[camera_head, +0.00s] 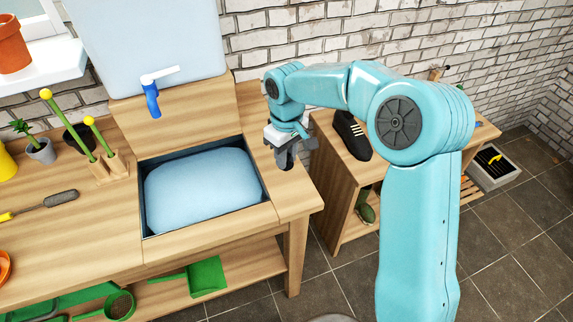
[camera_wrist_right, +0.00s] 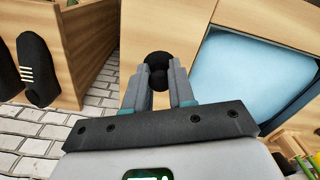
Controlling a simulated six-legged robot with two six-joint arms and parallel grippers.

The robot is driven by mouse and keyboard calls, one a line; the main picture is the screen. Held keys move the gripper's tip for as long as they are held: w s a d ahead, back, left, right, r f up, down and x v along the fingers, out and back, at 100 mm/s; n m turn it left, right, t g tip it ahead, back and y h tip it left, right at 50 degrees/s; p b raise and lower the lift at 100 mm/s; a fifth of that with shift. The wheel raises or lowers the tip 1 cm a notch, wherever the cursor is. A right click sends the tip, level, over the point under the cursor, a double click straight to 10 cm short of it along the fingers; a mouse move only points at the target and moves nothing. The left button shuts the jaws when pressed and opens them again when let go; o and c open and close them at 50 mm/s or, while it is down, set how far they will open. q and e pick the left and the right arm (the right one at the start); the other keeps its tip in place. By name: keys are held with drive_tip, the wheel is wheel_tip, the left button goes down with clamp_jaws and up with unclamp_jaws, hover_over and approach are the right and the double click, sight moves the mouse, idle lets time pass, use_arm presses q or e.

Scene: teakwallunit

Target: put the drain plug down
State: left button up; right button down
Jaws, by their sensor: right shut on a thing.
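The drain plug (camera_wrist_right: 158,68) is a small black round piece held between the fingers of my right gripper (camera_wrist_right: 158,85) in the right wrist view. In the head view my right gripper (camera_head: 287,160) points down over the wooden bench top, just right of the sink. There the plug is too small and hidden to make out. I cannot tell whether the plug touches the wood. The sink (camera_head: 200,190), filled with a light blue surface, also shows in the right wrist view (camera_wrist_right: 258,75). My left gripper is not in view.
A blue tap (camera_head: 152,100) stands behind the sink. Green-and-wood tools (camera_head: 100,160), a plant pot (camera_head: 40,151) and a trowel (camera_head: 45,205) are on the left of the bench. A black shoe (camera_head: 352,136) sits on the lower bench at right. The strip right of the sink looks bare.

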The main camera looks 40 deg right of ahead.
drive_tip(key=shift+f, duration=1.75)
drive_tip(key=shift+s, duration=0.1)
drive_tip(key=shift+f, duration=0.15)
drive_tip(key=c, duration=0.9)
unclamp_jaws()
drive_tip(key=shift+c, duration=0.2)
wheel_tip(320, 180, up, 12)
drive_tip(key=shift+r, duration=0.2)
drive_tip(key=shift+s, duration=0.15)
